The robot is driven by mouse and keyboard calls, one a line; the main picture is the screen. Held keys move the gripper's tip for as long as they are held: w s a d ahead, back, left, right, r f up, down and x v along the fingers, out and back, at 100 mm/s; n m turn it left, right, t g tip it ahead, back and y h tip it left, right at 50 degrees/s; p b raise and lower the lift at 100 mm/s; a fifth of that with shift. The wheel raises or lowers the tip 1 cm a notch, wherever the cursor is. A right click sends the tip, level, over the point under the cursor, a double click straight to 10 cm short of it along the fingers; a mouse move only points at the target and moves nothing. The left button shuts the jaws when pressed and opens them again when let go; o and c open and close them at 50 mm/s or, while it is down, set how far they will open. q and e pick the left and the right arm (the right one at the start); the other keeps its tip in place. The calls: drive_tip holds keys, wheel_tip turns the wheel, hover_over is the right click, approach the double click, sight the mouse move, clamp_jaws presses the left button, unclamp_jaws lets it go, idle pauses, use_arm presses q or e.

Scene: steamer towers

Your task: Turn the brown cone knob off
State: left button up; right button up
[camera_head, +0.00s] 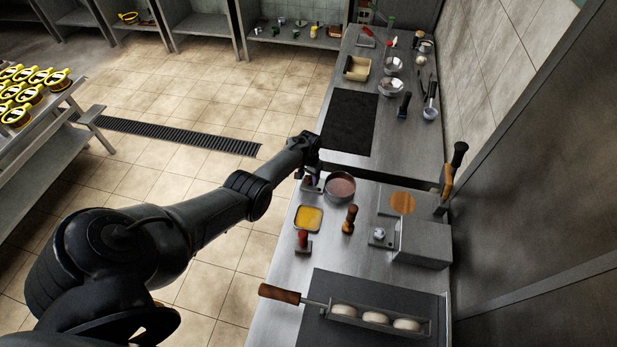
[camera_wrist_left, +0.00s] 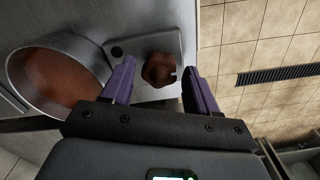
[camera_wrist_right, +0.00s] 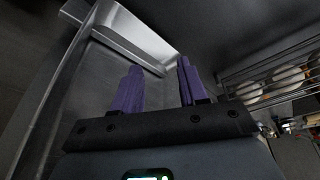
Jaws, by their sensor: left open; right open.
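The brown cone knob (camera_wrist_left: 157,70) sits on a small grey metal plate (camera_wrist_left: 172,43) at the counter edge, seen from above in the left wrist view. My left gripper (camera_wrist_left: 159,74) is open, and the knob shows between its purple fingers. I cannot tell whether the fingers reach down around the knob or touch it. In the head view my left gripper (camera_head: 310,172) is over the counter's left edge beside a round pan and largely hides the knob. My right gripper (camera_wrist_right: 160,82) is open and empty, seen only in the right wrist view, facing a grey metal surface.
The round pan (camera_head: 340,186) of brown content stands close to my left gripper. Nearer are a yellow tray (camera_head: 309,218), a brown-handled tool (camera_head: 349,219), a red-handled tool (camera_head: 303,240) and a long rack (camera_head: 382,329) with white buns. A black mat (camera_head: 348,122) lies beyond.

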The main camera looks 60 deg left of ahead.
sight(309, 178)
use_arm(q)
drive_tip(key=shift+r+p, duration=1.8)
drive_tip(key=shift+r, duration=0.3)
